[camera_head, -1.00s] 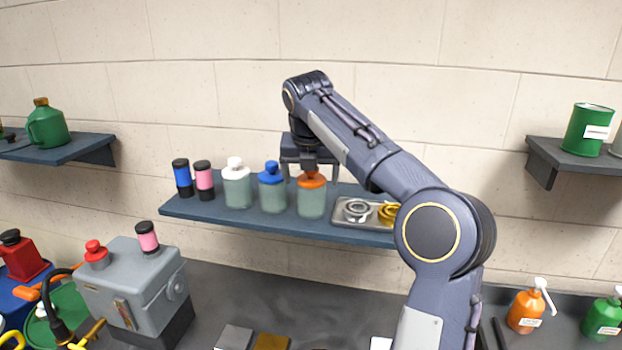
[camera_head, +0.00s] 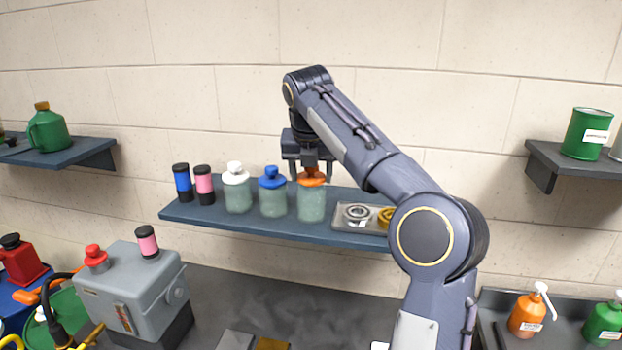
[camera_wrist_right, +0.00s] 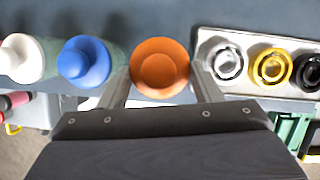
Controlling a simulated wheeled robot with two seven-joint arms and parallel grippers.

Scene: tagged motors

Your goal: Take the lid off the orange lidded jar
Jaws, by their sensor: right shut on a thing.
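The orange lidded jar (camera_head: 311,206) stands upright on the blue shelf, with a pale grey-green translucent body. Its orange lid (camera_head: 312,177) is between the fingers of my right gripper (camera_head: 309,171), which is shut on it from above. In the right wrist view the round orange lid (camera_wrist_right: 160,68) shows from above with one finger on each side, and it hides the jar body. The lid looks slightly raised on the jar; a clear gap cannot be made out. My left gripper is not in view.
A blue-lidded jar (camera_head: 273,198) and a white-lidded jar (camera_head: 237,192) stand close to the left. A metal tray (camera_head: 343,228) with rings lies close to the right. Blue (camera_head: 182,183) and pink (camera_head: 204,185) cylinders stand farther left. The wall is behind the shelf.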

